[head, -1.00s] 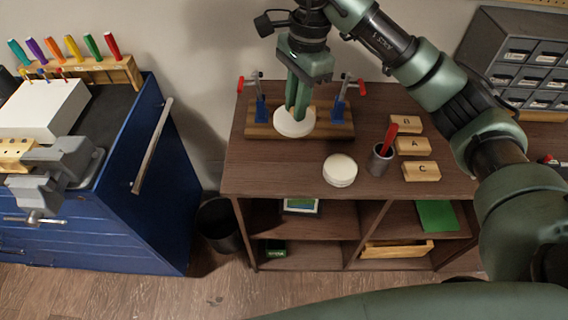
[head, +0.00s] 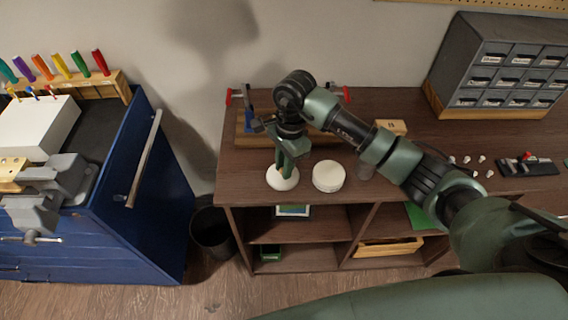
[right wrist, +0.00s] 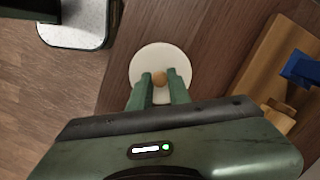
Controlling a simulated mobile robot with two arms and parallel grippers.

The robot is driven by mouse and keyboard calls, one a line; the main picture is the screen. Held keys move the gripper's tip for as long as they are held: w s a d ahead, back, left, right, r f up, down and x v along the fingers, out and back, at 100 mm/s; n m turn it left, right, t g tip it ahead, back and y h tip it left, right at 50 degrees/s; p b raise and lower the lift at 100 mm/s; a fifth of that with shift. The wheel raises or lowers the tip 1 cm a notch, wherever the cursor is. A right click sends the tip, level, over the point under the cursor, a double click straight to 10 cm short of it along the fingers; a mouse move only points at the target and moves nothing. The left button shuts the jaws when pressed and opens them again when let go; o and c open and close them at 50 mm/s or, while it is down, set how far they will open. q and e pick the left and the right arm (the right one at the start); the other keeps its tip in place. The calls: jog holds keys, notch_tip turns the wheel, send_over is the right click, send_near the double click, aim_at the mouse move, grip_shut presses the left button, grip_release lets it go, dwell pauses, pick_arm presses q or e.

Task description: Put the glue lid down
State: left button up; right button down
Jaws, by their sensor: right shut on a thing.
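The glue lid is a round white disc (head: 271,183) with a small wooden knob, which shows in the right wrist view (right wrist: 159,78). My right gripper (head: 285,170) points down and is shut on the knob. The lid is over the left front part of the brown bench top, close to its front edge. I cannot tell whether its underside touches the wood. The white glue pot (head: 328,178) stands just right of the lid. My left gripper is not in view.
Behind is a wooden clamp stand with a blue clamp (head: 249,122). A block marked B (head: 391,127) shows behind my right arm, which hides much of the bench's middle. A dark bin (head: 212,232) stands on the floor left of the bench. Bench left of the lid is clear.

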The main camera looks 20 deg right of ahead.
jog(key=shift+f, duration=0.25)
jog(key=c, duration=1.3)
grip_release()
jog(key=shift+r, duration=0.4)
jog(key=r+b, duration=0.1)
jog(key=r, duration=0.2)
jog(key=d+r+b, duration=0.1)
jog(key=r, duration=0.3)
jog(key=r+b, duration=0.1)
jog(key=r, duration=0.3)
jog(key=shift+w+d+r, duration=0.15)
jog(key=shift+w+r, duration=0.05)
